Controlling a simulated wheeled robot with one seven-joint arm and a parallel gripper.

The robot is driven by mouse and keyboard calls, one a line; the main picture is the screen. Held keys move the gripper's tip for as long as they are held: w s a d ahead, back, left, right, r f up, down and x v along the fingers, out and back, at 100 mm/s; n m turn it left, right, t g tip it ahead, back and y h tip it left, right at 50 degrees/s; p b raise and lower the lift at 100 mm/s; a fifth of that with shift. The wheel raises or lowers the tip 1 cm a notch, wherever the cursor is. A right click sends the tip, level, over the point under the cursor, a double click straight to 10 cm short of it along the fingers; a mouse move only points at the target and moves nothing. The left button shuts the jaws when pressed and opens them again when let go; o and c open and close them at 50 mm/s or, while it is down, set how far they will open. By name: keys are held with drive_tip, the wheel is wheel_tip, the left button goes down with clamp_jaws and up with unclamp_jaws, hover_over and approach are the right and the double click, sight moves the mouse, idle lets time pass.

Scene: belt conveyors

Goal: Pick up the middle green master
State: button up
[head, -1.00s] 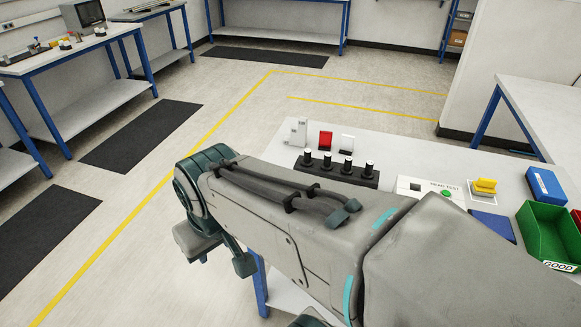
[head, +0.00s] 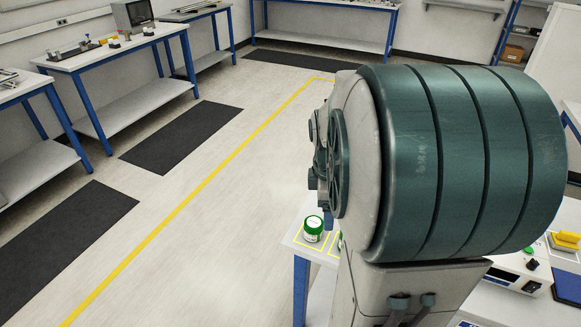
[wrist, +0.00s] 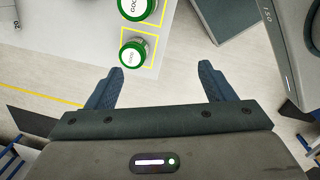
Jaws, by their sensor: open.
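A white jar with a green lid (head: 313,229) stands upright in a yellow outline on the near table in the head view. Part of a second green one (head: 340,241) shows beside it, mostly hidden by my arm. The wrist view shows two green-rimmed masters marked GOOD: one at the top edge (wrist: 137,8), cut off, and one below it (wrist: 135,52). I cannot tell which is the middle one. My gripper (wrist: 161,74) is open and empty, apart from both, with its left finger just below and left of the lower master. The head view hides my fingers.
The table edge (wrist: 148,78) runs close by the lower master, with open floor beyond. At the right of the head view are a control box (head: 515,277) with a green button and a yellow object (head: 565,240). My arm hides much of the table.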

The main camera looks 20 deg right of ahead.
drive_tip(key=d+f+n, duration=0.1)
drive_tip(key=d, duration=0.1)
drive_tip(key=d+f+n, duration=0.1)
drive_tip(key=d+n, duration=0.1)
drive_tip(key=d, duration=0.1)
drive_tip(key=d+f+n+y, duration=0.1)
drive_tip(key=d+n, duration=0.1)
drive_tip(key=shift+w+d, duration=0.15)
drive_tip(key=shift+d, duration=0.1)
wheel_tip(320, 180, down, 8)
drive_tip(key=shift+f, duration=0.2)
drive_tip(key=shift+d+f, duration=0.2)
drive_tip(key=shift+f, duration=1.15)
drive_tip(key=shift+d+f, duration=0.2)
drive_tip(key=shift+f, duration=1.1)
drive_tip(key=c, duration=1.3)
